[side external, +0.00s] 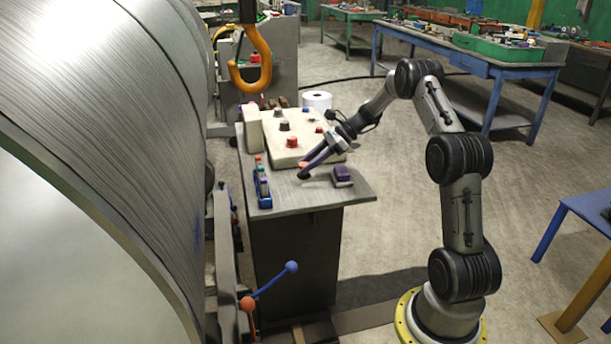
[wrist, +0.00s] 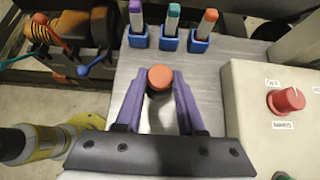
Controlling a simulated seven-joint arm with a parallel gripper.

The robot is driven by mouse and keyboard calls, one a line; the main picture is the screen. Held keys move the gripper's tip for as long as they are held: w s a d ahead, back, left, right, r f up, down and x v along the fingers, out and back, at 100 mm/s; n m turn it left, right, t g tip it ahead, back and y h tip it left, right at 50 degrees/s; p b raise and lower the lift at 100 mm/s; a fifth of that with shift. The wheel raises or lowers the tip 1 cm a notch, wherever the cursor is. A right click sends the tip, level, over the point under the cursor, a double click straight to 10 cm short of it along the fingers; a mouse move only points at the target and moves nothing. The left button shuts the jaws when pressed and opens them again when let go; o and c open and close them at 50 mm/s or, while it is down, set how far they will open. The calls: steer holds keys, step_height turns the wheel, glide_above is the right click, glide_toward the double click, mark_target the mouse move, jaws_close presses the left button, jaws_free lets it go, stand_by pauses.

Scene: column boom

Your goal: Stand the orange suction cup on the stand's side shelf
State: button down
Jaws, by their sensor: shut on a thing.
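The orange suction cup (wrist: 160,77) shows in the wrist view as a round orange top with a dark body below. It sits between the tips of my gripper's two purple fingers (wrist: 160,84), which are shut on it. In the side view my gripper (side external: 304,172) reaches down over the stand's grey side shelf (side external: 300,197), with a bit of the orange cup (side external: 303,164) at its fingertips. The cup looks roughly upright and low over the shelf. I cannot tell whether its underside touches the shelf.
Three pens in blue holders (side external: 263,190) line the shelf's left edge. A purple block (side external: 342,176) lies near its right edge. A cream control box (side external: 290,138) with knobs stands behind. A large metal drum (side external: 110,120) is at left; an orange hook (side external: 252,67) hangs above.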

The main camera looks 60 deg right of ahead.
mark_target(306, 175)
steer(key=shift+w+d+f, duration=0.25)
steer(key=shift+w+f, duration=0.15)
steer(key=shift+f, duration=0.15)
steer(key=shift+w+d+f, duration=0.2)
steer(key=shift+w+f, duration=0.15)
steer(key=shift+f, duration=1.55)
steer(key=c, duration=0.5)
jaws_free()
steer(key=shift+f, duration=0.1)
